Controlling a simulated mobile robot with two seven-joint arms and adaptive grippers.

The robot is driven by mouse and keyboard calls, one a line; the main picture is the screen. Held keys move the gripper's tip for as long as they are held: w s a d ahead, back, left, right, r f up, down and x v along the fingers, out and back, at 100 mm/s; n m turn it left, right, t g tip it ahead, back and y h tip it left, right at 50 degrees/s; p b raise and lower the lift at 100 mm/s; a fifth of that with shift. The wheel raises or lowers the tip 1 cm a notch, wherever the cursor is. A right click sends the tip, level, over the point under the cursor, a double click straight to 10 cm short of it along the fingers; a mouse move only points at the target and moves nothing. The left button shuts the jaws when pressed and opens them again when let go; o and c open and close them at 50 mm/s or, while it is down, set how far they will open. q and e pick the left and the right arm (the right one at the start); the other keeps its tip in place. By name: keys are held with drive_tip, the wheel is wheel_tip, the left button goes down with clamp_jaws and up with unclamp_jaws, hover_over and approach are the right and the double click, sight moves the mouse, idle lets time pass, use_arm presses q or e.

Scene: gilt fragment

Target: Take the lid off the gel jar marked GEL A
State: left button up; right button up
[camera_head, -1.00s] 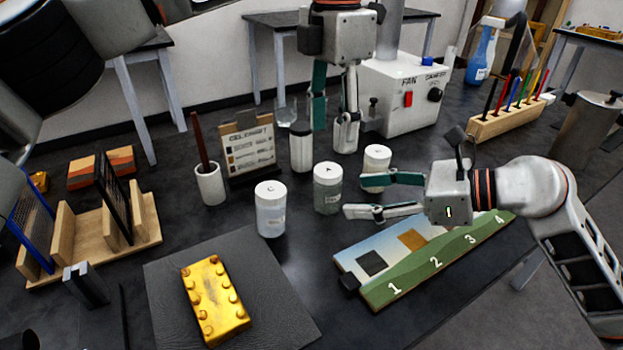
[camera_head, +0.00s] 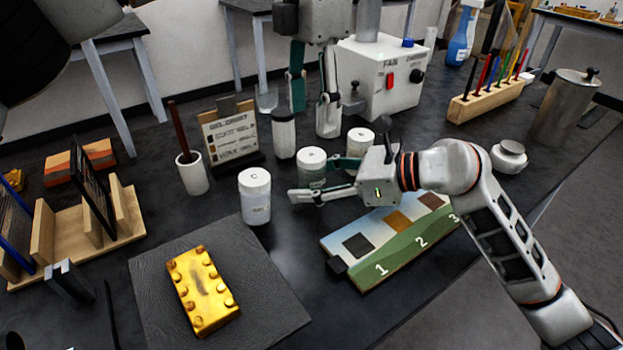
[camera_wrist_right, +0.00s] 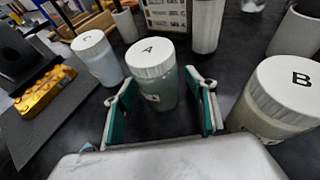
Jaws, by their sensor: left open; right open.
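The GEL A jar (camera_head: 312,178) is a clear jar with a white ridged lid (camera_wrist_right: 150,56) marked A. It stands upright with the lid on, between jars C and B. My right gripper (camera_head: 318,180) is open, low at the jar, with one finger towards each side of it; in the right wrist view the jar shows between the open fingertips (camera_wrist_right: 160,88). I cannot tell whether either finger touches it. My left gripper (camera_head: 313,117) is open and empty, pointing down behind the jars.
Jar C (camera_head: 255,200) stands left of jar A, and jar B (camera_wrist_right: 285,97) right. The numbered board (camera_head: 395,240) lies in front right. A gold brick (camera_head: 202,290) sits on a dark mat (camera_head: 265,295).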

sight(312, 155)
clamp_jaws()
use_arm(q)
drive_tip(key=m, duration=0.3)
drive_tip(key=shift+m, duration=0.4)
drive_tip(key=m, duration=1.4)
drive_tip(key=shift+f, duration=4)
